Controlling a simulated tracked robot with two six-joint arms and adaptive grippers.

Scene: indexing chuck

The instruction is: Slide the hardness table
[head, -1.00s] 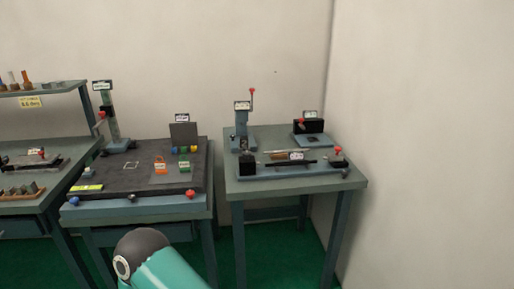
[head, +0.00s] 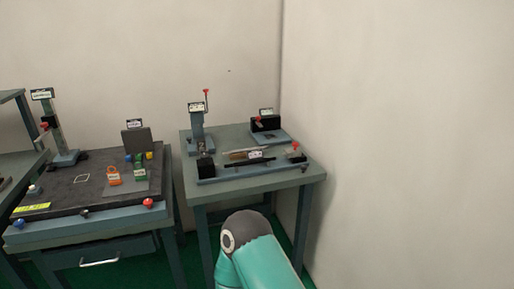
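The signs are too small to read, so I cannot tell for sure which device has the hardness table. An upright blue-grey stand (head: 198,130) with a sign and a red-knobbed lever stands at the back left of the right bench (head: 250,180). A low black-topped device (head: 266,125) on a blue-grey base is at the back right. A long fixture (head: 236,168) with a dark bar lies along the front. Neither gripper is in view; only my teal arm with a dark joint shows at the bottom.
The left bench carries a dark plate (head: 72,187) with a tall stand (head: 58,132), a grey upright block (head: 137,139) and small coloured pieces. A gap separates the benches. A pale wall (head: 400,140) rises right of the right bench.

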